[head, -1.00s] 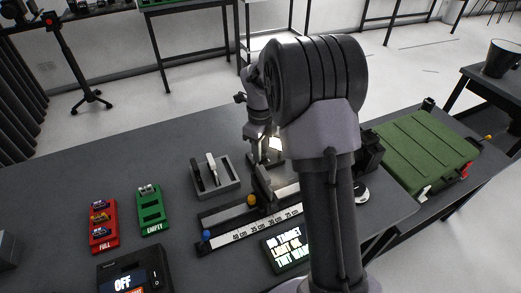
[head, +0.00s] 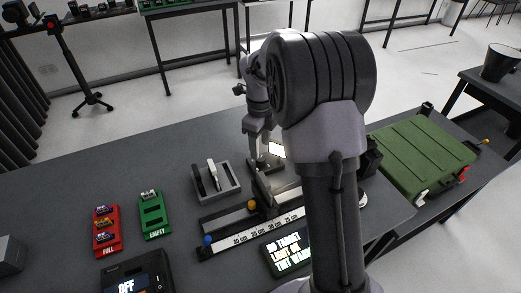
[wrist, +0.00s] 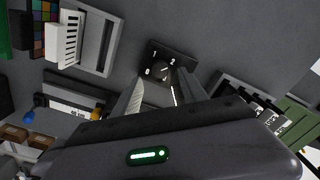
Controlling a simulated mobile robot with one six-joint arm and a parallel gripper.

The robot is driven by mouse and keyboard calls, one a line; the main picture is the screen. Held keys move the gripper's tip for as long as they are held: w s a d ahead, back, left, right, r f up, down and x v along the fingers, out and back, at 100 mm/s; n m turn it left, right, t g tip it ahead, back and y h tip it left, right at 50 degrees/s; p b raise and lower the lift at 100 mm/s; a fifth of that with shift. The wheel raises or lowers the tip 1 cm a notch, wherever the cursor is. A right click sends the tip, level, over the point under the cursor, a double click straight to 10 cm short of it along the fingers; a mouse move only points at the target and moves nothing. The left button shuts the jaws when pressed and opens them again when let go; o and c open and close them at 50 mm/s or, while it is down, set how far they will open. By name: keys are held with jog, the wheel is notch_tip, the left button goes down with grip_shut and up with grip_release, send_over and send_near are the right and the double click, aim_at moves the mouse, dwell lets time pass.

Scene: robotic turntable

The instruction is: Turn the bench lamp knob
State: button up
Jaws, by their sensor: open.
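The lamp knob (wrist: 162,72) is a small round dark knob on a black box marked 0, 1 and 2 in the wrist view. My gripper (wrist: 160,82) is open, with one finger on each side of the knob's lower area. The fingertips are close to the knob; I cannot tell whether they touch it. In the head view my wrist (head: 258,112) points down over the bench, partly behind my upper arm. A bright white patch (head: 277,149) shows beside it. The knob cannot be made out in the head view.
A grey tray with upright pieces (head: 216,182) stands left of my gripper. A ruled rail (head: 250,233) and a lit display (head: 288,252) lie in front. Red (head: 106,231) and green (head: 152,215) holders are at left. A green case (head: 424,152) is at right.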

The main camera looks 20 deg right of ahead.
aim_at(260, 159)
notch_tip(260, 159, up, 12)
jog(key=p, duration=0.4)
jog(key=shift+r, duration=0.25)
jog(key=shift+s+a, duration=0.1)
